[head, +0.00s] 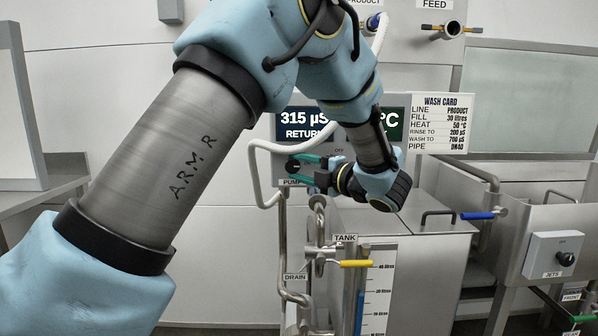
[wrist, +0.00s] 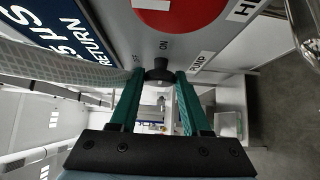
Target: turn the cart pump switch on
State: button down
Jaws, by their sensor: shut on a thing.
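The cart pump switch is a small black knob (wrist: 159,70) on the grey panel, seen in the wrist view between an ON mark and the PUMP label (wrist: 201,62). My gripper (wrist: 160,75) has its two green fingers on either side of the knob and is shut on it. In the head view my gripper (head: 295,164) reaches the left part of the cart's control panel, just above the PUMP label (head: 291,183). The fingers cover most of the knob there, and I cannot tell which way it points.
A large red round part (wrist: 180,12) sits close to the knob on the panel. A white hose (head: 258,165) loops left of the panel. Below are a yellow-handled TANK valve (head: 356,263) and steel pipes. A blue-handled valve (head: 478,215) and the JETS box (head: 553,257) are at right.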

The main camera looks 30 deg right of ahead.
dwell(0.4)
jog(key=shift+c, duration=2)
grip_release()
jog(key=b+v, duration=0.1)
jog(key=v, duration=0.9)
jog(key=shift+s+b, duration=0.35)
jog(key=shift+s, duration=0.05)
jog(key=shift+d, duration=0.1)
